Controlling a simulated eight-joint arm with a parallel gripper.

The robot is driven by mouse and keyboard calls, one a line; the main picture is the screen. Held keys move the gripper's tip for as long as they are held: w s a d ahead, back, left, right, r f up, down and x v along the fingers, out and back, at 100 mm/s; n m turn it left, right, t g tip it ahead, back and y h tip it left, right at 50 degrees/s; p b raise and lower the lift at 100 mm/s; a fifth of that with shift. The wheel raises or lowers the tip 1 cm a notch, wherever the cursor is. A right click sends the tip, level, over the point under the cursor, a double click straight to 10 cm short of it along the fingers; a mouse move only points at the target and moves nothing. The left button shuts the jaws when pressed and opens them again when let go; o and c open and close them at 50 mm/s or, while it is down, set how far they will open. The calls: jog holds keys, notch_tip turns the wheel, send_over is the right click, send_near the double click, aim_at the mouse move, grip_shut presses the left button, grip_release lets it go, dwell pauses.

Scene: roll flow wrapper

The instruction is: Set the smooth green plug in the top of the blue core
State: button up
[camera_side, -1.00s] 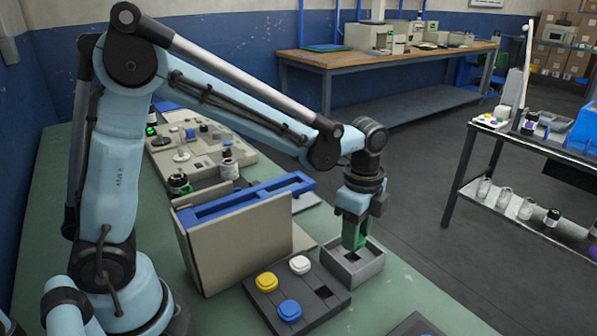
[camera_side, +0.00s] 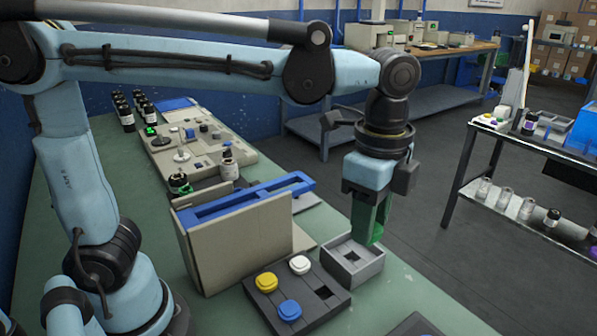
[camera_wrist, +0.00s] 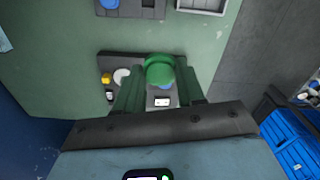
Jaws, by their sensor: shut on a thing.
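My gripper (camera_side: 371,218) is shut on the smooth green plug. The plug (camera_wrist: 160,69) shows as a round green disc between the green fingertips in the wrist view. In the side view, the plug (camera_side: 376,236) is mostly hidden by the fingers, in the air near the grey open box (camera_side: 362,270). No blue core can be made out for certain. A blue rounded piece (camera_side: 289,310) sits in a dark tray, and part of another blue piece (camera_side: 427,334) shows at the bottom edge.
The dark tray (camera_side: 262,299) also holds a yellow piece (camera_side: 267,282) and a white piece (camera_side: 300,264), and has a square opening. A beige upright panel (camera_side: 235,250) with a blue bar (camera_side: 245,199) stands left of the box. Green bench surface is free at right.

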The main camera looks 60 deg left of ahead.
jog(key=shift+w+a+r, duration=0.1)
jog(key=shift+a+r, duration=0.1)
jog(key=shift+r, duration=0.35)
jog(key=shift+w+a+r, duration=0.1)
jog(key=shift+a+r, duration=0.05)
jog(key=shift+r, duration=0.4)
jog(key=a+n, duration=0.2)
jog(key=a, duration=0.5)
jog(key=w+a+n, duration=0.1)
jog(key=a+n, duration=0.1)
jog(key=a, duration=0.4)
jog(key=w+a+n, duration=0.1)
jog(key=a+n, duration=0.1)
jog(key=a, duration=0.5)
jog(key=shift+a+f+n, duration=0.1)
jog(key=shift+a+n, duration=0.25)
jog(key=shift+n, duration=0.05)
jog(key=s+a+n, duration=0.3)
jog(key=a, duration=0.4)
jog(key=s+a+n, duration=0.2)
jog(key=s+a, duration=0.2)
jog(key=a, duration=0.4)
notch_tip(320, 180, down, 10)
jog(key=shift+w+d, duration=0.2)
jog(key=shift+f, duration=0.75)
jog(key=shift+f, duration=0.25)
jog(key=shift+f, duration=0.1)
